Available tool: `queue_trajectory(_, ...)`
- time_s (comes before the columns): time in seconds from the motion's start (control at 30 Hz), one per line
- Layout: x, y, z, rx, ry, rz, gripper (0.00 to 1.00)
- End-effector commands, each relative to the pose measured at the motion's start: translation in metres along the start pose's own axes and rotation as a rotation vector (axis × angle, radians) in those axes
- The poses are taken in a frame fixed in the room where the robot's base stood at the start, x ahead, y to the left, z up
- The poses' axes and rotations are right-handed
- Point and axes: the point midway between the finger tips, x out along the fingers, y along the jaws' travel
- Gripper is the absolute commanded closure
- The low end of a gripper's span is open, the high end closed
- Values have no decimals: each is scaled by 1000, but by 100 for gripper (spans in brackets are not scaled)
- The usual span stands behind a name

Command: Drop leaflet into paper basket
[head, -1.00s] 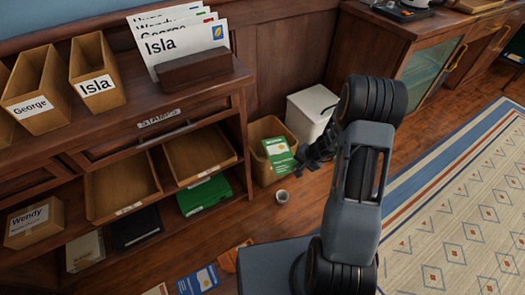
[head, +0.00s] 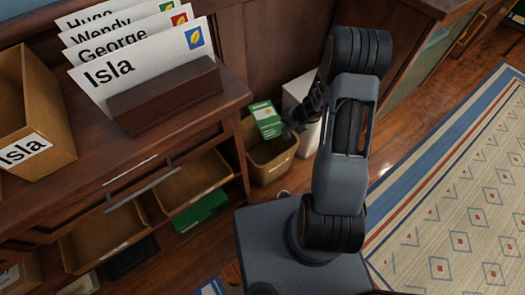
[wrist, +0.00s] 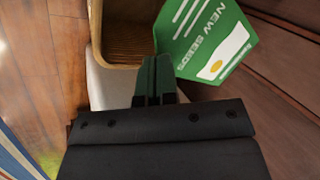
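The green and white leaflet (head: 266,120), marked "NEW SEEDS" in the wrist view (wrist: 212,42), is held by its edge in my gripper (head: 290,130). In the wrist view the gripper's fingers (wrist: 155,70) are closed together at the leaflet's lower left corner. The tan paper basket (head: 270,168) stands on the floor beside the desk. In the head view the leaflet appears above the basket's back rim. In the wrist view the basket (wrist: 122,50) lies beyond the fingers, and the leaflet overlaps its right side. Part of the basket's opening is hidden.
A white bin (head: 306,135) stands right behind the basket, partly hidden by my arm. The wooden desk (head: 205,110) with letter holder (head: 165,95) is close on the left. A patterned rug (head: 450,190) lies to the right.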

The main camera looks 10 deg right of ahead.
Motion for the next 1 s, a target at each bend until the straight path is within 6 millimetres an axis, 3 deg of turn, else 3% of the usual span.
queue_trajectory(0.4,39,22,-1,4,2,1,100)
queue_trajectory(0.8,44,26,-2,4,3,0,100)
queue_trajectory(1.0,44,26,-1,4,3,0,80)
